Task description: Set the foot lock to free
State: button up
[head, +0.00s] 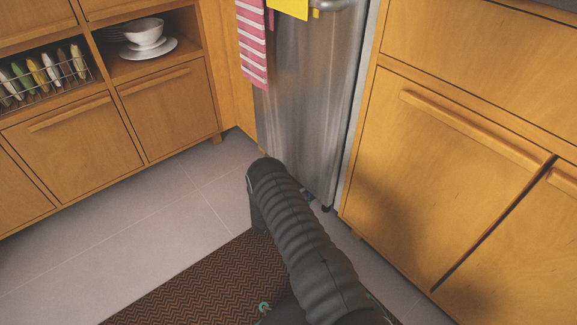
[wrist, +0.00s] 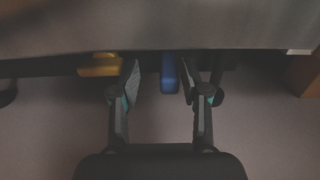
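In the wrist view, my gripper (wrist: 160,84) is open, its two dark fingers spread and pointing at the bottom edge of a steel front. A blue tab (wrist: 169,74) sticks out from under that edge, between the fingertips and nearer the right one. A yellow tab (wrist: 101,66) sticks out under the same edge, left of the left finger. I cannot tell from the view which tab is the foot lock, or whether either is touched.
The steel appliance (head: 302,90) stands between maple cabinets, with a striped towel (head: 251,45) and a yellow cloth (head: 288,7) at its top. A cabinet (head: 430,170) borders it on the right. A patterned rug (head: 205,290) lies on the tiled floor, which is clear at left.

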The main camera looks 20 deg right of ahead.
jog(key=v, duration=1.2)
jog(key=shift+r+p, duration=0.1)
jog(key=shift+p, duration=0.2)
jog(key=s+d+r+m+g+y, duration=0.1)
jog(key=r+m+g, duration=0.3)
jog(key=r, duration=1)
jog(key=s+d+r+m+g+y, duration=0.1)
jog(key=s+r+m+g+y, duration=0.2)
jog(key=r+m, duration=0.4)
jog(key=shift+s+d+r+g+y+b, duration=0.25)
jog(key=shift+d+r+g+y+b, duration=0.2)
jog(key=shift+r, duration=3.3)
jog(key=shift+a, duration=0.1)
